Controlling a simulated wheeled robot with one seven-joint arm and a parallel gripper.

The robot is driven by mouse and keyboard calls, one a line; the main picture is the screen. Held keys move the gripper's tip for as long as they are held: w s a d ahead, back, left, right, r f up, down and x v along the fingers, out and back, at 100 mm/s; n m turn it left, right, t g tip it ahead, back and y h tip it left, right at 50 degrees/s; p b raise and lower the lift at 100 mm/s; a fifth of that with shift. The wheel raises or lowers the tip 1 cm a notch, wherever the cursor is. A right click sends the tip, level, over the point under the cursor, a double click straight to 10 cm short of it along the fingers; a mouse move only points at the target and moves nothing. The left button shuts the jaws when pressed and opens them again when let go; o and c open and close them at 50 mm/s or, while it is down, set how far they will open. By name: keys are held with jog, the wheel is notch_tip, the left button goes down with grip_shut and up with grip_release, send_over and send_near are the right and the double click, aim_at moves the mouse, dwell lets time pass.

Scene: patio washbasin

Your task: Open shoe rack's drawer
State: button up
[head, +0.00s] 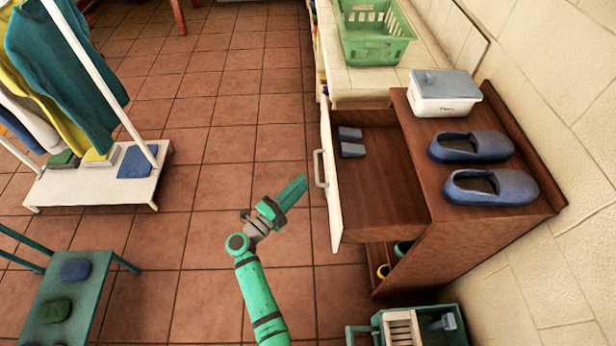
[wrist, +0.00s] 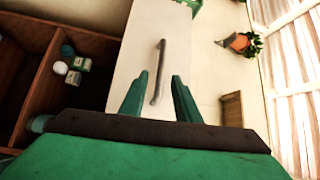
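The brown shoe rack (head: 440,225) stands against the tiled wall at the right in the head view. Its drawer (head: 375,190) is pulled out to the left, with the inside showing. The drawer has a white front (head: 331,160) with a grey bar handle (head: 319,168). Two small grey blocks (head: 351,142) lie inside it. My gripper (head: 292,190) is just left of the drawer front, apart from the handle. In the wrist view, my gripper (wrist: 158,98) is open and empty, its fingers spread. The handle (wrist: 158,72) shows ahead, lined up between the fingers.
Blue shoes (head: 485,187) and a lidded white box (head: 444,93) sit on the rack's top. A green basket (head: 372,35) stands on the tiled counter behind. A green crate (head: 440,325) is on the floor in front. The floor (head: 215,200) left of the drawer is clear.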

jog(key=shift+v, duration=1.95)
jog(key=s+d+r+n+t+y, duration=0.1)
jog(key=s+d+n+t+y, duration=0.2)
jog(key=s, duration=0.4)
jog(key=s+d+r+n+t+y, duration=0.1)
jog(key=s+d+r+n+t, duration=0.2)
jog(key=s+n, duration=0.35)
jog(key=s+r+n+g+y, duration=0.1)
jog(key=s+n+y, duration=0.3)
jog(key=s, duration=0.9)
jog(key=s+r+n+g+y, duration=0.2)
jog(key=s+n+g+y, duration=0.2)
jog(key=s+n, duration=0.7)
jog(key=shift+s+d+r+g, duration=0.3)
jog(key=shift+s+d, duration=0.1)
jog(key=shift+s, duration=0.7)
